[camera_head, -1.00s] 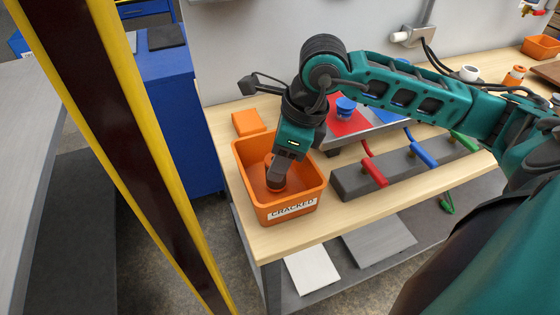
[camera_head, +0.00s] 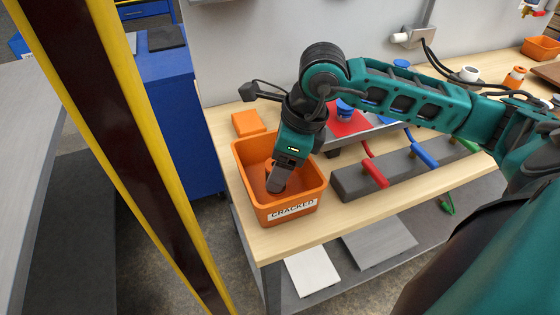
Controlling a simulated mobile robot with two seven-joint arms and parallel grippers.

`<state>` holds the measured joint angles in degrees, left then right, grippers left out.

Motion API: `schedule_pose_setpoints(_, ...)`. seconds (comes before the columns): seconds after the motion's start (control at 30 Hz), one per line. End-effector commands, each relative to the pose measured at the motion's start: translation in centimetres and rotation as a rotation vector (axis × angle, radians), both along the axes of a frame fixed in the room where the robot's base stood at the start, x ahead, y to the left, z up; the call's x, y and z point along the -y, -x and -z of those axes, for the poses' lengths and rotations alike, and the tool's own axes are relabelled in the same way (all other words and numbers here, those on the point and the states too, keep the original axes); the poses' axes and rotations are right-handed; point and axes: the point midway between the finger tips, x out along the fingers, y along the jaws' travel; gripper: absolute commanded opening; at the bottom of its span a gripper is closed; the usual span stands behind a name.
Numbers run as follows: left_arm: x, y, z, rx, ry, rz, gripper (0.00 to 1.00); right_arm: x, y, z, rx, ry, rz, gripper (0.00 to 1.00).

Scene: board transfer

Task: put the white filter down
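My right gripper (camera_head: 277,186) reaches down into an orange bin (camera_head: 311,193) with a label that reads "CRACKED". The bin stands at the near left of the wooden workbench. The fingers look dark and close together, below the bin's rim. I cannot tell whether they are open or shut. No white filter shows at the fingertips; anything there is hidden by the fingers and wrist. A small white round piece (camera_head: 469,73) stands at the back right of the bench; I cannot tell whether it is a filter. My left gripper is not in view.
A dark block with red (camera_head: 375,174), blue (camera_head: 425,154) and green handles lies right of the bin. An orange block (camera_head: 248,123) sits behind the bin. A red plate (camera_head: 345,124) lies behind the arm. A yellow-edged post (camera_head: 170,180) stands at left.

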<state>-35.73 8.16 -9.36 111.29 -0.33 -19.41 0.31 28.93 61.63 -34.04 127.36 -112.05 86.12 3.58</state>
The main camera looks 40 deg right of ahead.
Motion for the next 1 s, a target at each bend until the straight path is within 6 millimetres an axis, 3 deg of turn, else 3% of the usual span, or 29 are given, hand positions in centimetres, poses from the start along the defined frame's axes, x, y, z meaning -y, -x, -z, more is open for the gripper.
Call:
schedule_pose_setpoints(0.17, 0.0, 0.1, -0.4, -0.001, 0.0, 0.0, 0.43, 0.5, 0.3, -2.1, 0.004, 0.003, 0.001, 0.67)
schedule_pose_setpoints(0.4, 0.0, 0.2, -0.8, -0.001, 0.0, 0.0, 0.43, 1.6, 1.4, -7.3, 0.005, 0.003, 0.001, 0.67)
schedule_pose_setpoints(0.6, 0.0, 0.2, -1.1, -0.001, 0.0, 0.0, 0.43, 2.3, 2.1, -10.4, 0.003, 0.002, 0.001, 0.67)
schedule_pose_setpoints(1.0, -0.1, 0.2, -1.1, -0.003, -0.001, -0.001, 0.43, 2.6, 2.4, -11.7, -0.001, 0.001, 0.0, 0.67)
